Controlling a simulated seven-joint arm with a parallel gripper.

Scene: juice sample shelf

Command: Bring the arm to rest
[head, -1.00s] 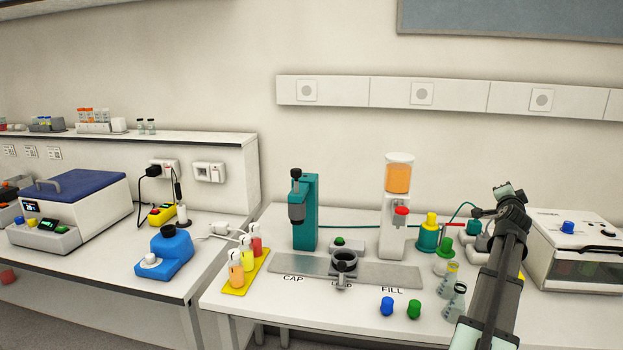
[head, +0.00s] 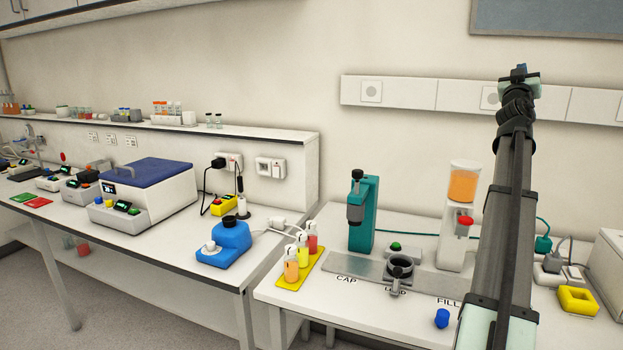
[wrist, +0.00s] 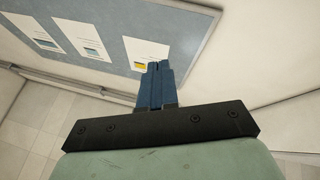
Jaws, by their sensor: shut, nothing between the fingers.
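My arm is stretched upward on the right side of the head view, over the right bench. My gripper (head: 520,69) is at its top end, raised in front of the wall and well above the bench. In the wrist view the blue fingers of my gripper (wrist: 154,68) are together, with nothing between them. Behind them are the wall and a blue-grey board (wrist: 110,45) with papers on it.
Under and beside my arm, the bench holds a teal press (head: 362,215), an orange-filled dispenser (head: 463,185), a blue cap (head: 442,318) and a yellow block (head: 577,301). Several juice bottles stand on a yellow tray (head: 288,283). The air around my gripper is clear.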

